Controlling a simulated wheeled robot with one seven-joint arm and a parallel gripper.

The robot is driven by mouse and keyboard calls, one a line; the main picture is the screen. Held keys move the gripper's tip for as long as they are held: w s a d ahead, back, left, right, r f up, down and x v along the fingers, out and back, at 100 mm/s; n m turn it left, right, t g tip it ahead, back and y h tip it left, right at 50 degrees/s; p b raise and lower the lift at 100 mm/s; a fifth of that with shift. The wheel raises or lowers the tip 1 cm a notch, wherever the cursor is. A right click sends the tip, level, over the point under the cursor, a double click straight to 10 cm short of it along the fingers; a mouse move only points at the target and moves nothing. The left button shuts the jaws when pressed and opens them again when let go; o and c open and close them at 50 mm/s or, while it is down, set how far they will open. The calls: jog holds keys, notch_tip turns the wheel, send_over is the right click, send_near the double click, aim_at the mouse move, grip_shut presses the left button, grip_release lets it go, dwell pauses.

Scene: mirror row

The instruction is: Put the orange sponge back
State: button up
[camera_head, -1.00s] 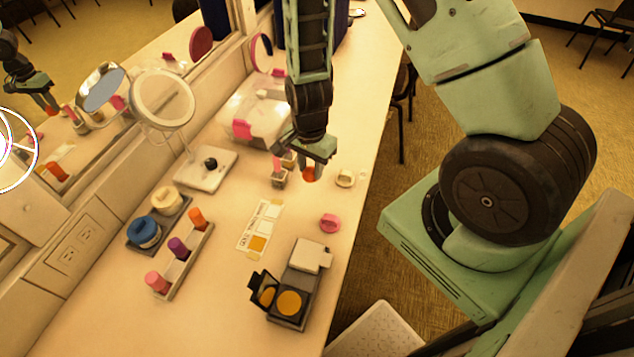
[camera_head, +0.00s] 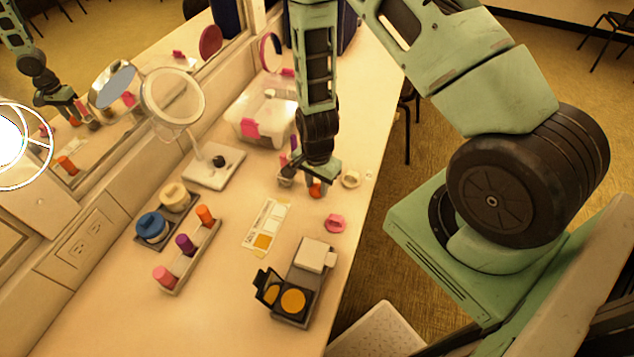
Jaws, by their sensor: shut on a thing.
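The orange sponge (camera_head: 316,190) is small and rounded. It is at the tips of my gripper (camera_head: 317,182), low over the far part of the counter. My gripper points down and is shut on the sponge; its fingers partly hide it. I cannot tell whether the sponge touches the counter. A cream sponge-like piece (camera_head: 351,179) lies just right of the gripper, and a pink one (camera_head: 335,223) lies nearer the camera. A small holder (camera_head: 286,178) with pink and purple items stands close to the gripper's left.
A card with an orange patch (camera_head: 265,228), a lipstick rack (camera_head: 191,257), a tray with two jars (camera_head: 150,229), a round mirror (camera_head: 172,98), a clear box (camera_head: 262,118) and an open compact (camera_head: 293,300) stand on the counter (camera_head: 215,320). The wall mirror reflects my arm.

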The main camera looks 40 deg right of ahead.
aim_at(317, 186)
jog(key=o, duration=0.9)
notch_tip(317, 186, up, 12)
jog(key=b, duration=0.1)
jog(key=s+a+r+n+y, duration=0.1)
jog(key=s+a+r+n, duration=0.2)
jog(key=a+r+n, duration=0.55)
jog(key=s+a+r+n, duration=0.3)
jog(key=s+n, duration=0.1)
jog(key=s, duration=0.1)
jog(key=s+a+r+n, duration=0.3)
jog(key=s+n, duration=0.2)
jog(key=s+a+r+n, duration=0.3)
jog(key=s+n, duration=0.1)
jog(key=s, duration=0.1)
jog(key=shift+a+r+n, duration=0.2)
jog(key=shift+r+n, duration=0.05)
jog(key=shift+r, duration=0.15)
